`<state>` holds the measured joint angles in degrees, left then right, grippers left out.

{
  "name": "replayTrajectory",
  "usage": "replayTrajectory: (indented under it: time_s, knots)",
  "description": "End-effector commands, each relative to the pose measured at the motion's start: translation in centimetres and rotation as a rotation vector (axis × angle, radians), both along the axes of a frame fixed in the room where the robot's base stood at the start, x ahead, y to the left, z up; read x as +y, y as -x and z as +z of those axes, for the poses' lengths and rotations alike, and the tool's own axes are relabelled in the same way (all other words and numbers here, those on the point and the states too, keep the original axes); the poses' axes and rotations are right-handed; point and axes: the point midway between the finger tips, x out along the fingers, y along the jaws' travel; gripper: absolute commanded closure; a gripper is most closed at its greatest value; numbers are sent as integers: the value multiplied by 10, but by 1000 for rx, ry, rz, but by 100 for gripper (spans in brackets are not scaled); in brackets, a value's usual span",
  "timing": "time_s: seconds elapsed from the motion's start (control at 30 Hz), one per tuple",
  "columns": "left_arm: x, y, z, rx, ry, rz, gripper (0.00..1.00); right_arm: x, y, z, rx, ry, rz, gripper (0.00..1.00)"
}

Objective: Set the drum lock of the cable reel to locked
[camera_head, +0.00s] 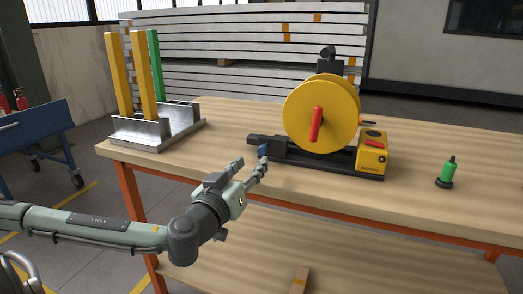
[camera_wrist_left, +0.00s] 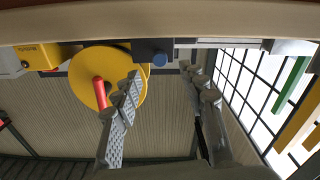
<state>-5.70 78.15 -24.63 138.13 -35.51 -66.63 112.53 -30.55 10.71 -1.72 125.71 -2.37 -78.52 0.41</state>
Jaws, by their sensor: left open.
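The cable reel has a yellow drum (camera_head: 342,108) with a red handle (camera_head: 316,124) on its face, standing on a dark base (camera_head: 330,160) on the workbench. A blue knob (camera_head: 263,151) sits at the left end of the base.
A yellow box (camera_head: 372,157) with a red part is at the base's right end. A metal rack (camera_head: 158,126) with yellow and green bars stands at the bench's left. A green-bodied object (camera_head: 447,172) stands at the right. The front wooden top (camera_head: 330,200) is clear.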

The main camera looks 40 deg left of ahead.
Motion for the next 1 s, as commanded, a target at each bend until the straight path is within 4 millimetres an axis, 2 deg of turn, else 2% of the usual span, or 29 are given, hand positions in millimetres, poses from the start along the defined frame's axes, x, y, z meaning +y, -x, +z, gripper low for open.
replayTrajectory:
  time_s: [0.4, 0.57, 0.8, 0.83, 1.0]
  knots:
    - [14, -59, 1, -1, 0, 1, 58, 0, 4, -22, 24, -10, -4, 47]
    - [16, -67, 0, 1, 0, 0, 58, 2, 0, -28, 20, -18, -6, 47]
    - [16, -68, -1, 2, -1, -1, 58, 4, 0, -30, 24, -21, -6, 47]
    - [16, -68, -1, 2, -1, -1, 59, 4, 0, -30, 23, -21, -5, 47]
    - [16, -68, 0, 2, -1, 0, 80, 3, 0, -29, 21, -19, -4, 47]
